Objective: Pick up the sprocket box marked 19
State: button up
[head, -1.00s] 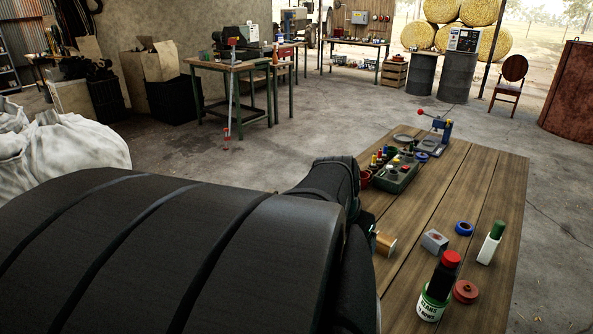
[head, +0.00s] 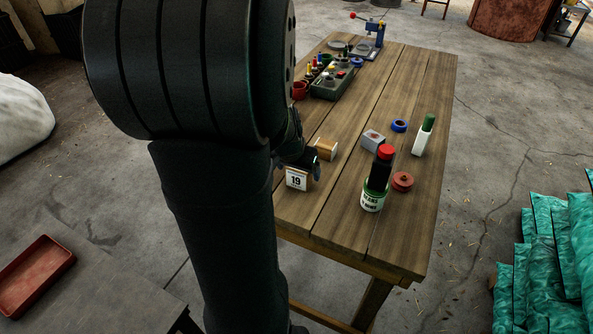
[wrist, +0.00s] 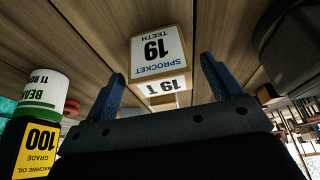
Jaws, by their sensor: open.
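The sprocket box marked 19 (head: 297,180) stands near the left edge of the wooden table in the head view. It is a small cardboard box with a white label. In the wrist view the box (wrist: 158,52) shows "SPROCKET 19 TEETH" on one face and "19 T" on another. My gripper (wrist: 163,68) is open, and its two blue fingers appear on either side of the box's lower part. I cannot tell whether they touch it. In the head view my gripper (head: 298,158) is at the box, mostly hidden by my arm.
A second cardboard box (head: 326,149) stands just behind. To the right are a white-labelled can (head: 372,200), a dark red-capped bottle (head: 380,172), a red disc (head: 402,181), a grey box (head: 373,140), blue tape (head: 399,126) and a green-capped bottle (head: 423,136). The table's front right is clear.

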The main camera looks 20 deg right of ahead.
aim_at(300, 173)
jog(key=shift+x, duration=2)
jog(key=shift+w, duration=0.1)
jog(key=shift+r, duration=0.1)
jog(key=c, duration=1.1)
jog(key=shift+c, duration=0.2)
